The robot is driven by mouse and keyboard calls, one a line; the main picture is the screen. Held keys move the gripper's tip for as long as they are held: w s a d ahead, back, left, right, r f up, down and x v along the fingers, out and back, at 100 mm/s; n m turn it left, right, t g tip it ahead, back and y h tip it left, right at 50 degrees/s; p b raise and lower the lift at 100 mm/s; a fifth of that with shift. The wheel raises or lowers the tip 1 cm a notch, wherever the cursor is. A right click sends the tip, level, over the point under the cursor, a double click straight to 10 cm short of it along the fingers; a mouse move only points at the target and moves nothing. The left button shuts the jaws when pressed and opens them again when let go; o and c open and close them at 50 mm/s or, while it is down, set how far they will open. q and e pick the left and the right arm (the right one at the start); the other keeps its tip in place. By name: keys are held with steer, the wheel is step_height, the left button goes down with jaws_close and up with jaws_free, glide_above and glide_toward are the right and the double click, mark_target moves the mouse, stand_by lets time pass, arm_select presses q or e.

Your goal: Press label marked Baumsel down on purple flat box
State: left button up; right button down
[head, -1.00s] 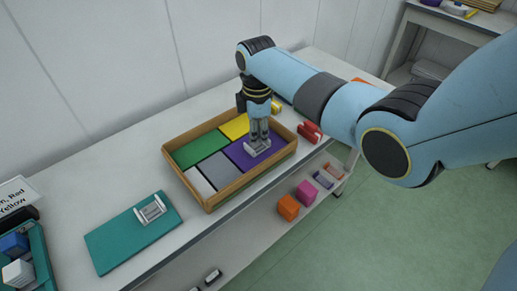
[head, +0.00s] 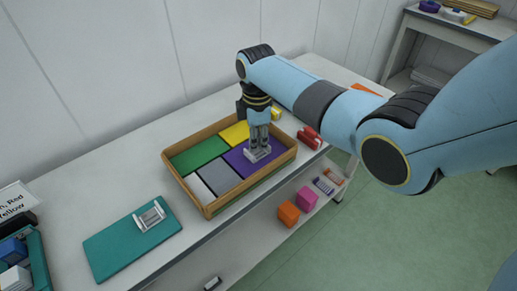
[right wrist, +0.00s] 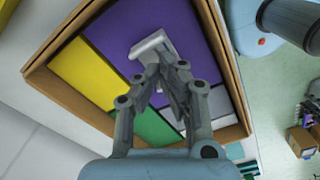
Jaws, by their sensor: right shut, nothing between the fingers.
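The purple flat box (head: 237,162) lies in a wooden tray (head: 209,207), on the right side of its contents. It also shows in the right wrist view (right wrist: 205,42). A small pale grey piece, likely the label (head: 258,155), lies on the purple box; in the right wrist view it is a light bar (right wrist: 150,44). No writing can be read on it. My right gripper (head: 257,149) points down over the purple box with its fingers shut and nothing between them. Its fingertips (right wrist: 166,82) are at the label and partly hide it; I cannot tell whether they touch it.
Green (head: 197,152), yellow (head: 234,134), grey (head: 219,172) and white (head: 199,187) flat boxes share the tray. A teal mat (head: 115,247) with a grey-white piece (head: 150,215) lies to the left. A red object (head: 309,137) stands right of the tray. The table between mat and tray is clear.

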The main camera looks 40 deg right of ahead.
mark_target(258, 153)
steer(key=shift+f+b, duration=0.7)
steer(key=shift+f, duration=0.45)
stand_by(1.2)
steer(key=shift+r, duration=0.1)
step_height(258, 153, up, 7)
steer(key=p, duration=0.7)
steer(key=shift+p, duration=0.4)
steer(key=shift+s, duration=0.1)
